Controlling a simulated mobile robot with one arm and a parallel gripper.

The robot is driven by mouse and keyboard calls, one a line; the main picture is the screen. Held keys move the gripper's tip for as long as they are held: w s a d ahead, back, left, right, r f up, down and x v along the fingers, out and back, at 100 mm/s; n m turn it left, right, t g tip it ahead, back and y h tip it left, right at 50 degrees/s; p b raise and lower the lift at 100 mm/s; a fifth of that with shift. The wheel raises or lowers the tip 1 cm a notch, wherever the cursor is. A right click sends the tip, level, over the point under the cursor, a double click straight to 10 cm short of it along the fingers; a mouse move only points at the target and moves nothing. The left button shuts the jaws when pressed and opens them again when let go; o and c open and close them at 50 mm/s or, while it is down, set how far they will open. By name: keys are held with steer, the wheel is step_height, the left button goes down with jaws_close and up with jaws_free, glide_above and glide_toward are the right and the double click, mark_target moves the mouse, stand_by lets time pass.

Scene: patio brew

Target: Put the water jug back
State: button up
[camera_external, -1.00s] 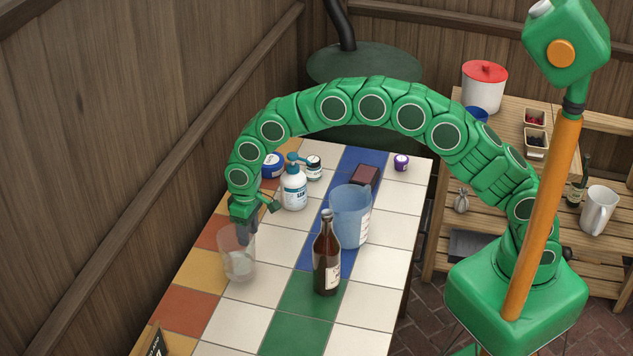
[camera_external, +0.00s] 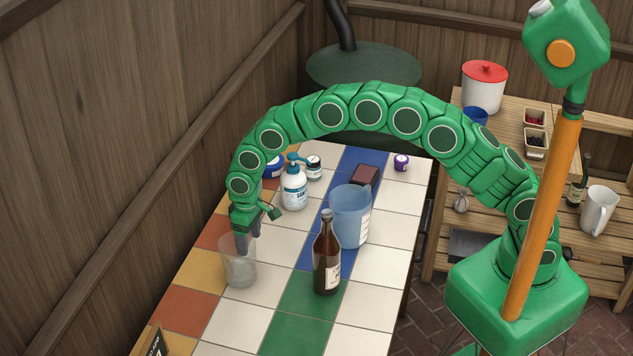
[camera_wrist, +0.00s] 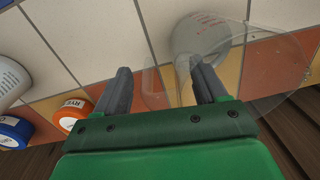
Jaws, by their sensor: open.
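A clear, see-through jug (camera_external: 239,268) stands on the tiled table near its left edge; its wide rim (camera_wrist: 303,55) also shows in the wrist view. My gripper (camera_external: 250,240) points down at its rim, open. In the wrist view, my gripper (camera_wrist: 160,72) has its left finger outside the rim and its right finger over or inside the opening; the jug's wall lies between them. I cannot tell if either finger touches it. A translucent blue jug (camera_external: 350,212) stands farther right on the table. I cannot tell by label which is the water jug.
A brown bottle (camera_external: 326,262) stands right of the clear jug. A white pump bottle (camera_external: 293,190), blue-lidded tub (camera_external: 273,166), small jar (camera_external: 314,168), dark red box (camera_external: 365,177) and purple jar (camera_external: 401,162) stand behind. A wooden shelf (camera_external: 503,118) holds a white pitcher (camera_external: 598,210).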

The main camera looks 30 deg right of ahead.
steer(key=r, duration=1.2)
steer(key=shift+w+d, duration=0.2)
steer(key=shift+r, duration=0.1)
steer(key=s+d+r+m, duration=0.1)
steer(key=d+r, duration=0.3)
steer(key=d, duration=0.7)
steer(key=s+d+r+m, duration=0.1)
steer(key=d+r, duration=0.3)
steer(key=d, duration=0.6)
steer(key=s+d+r+m, duration=0.15)
steer(key=d+r, duration=0.35)
steer(key=d, duration=0.6)
steer(key=s+d+r+m+g, duration=0.1)
steer(key=s+d+m, duration=0.1)
steer(key=s+d, duration=1.1)
steer(key=s+d+f+m, duration=0.2)
steer(key=s+d, duration=0.9)
steer(key=s, duration=0.1)
steer(key=shift+s, duration=0.4)
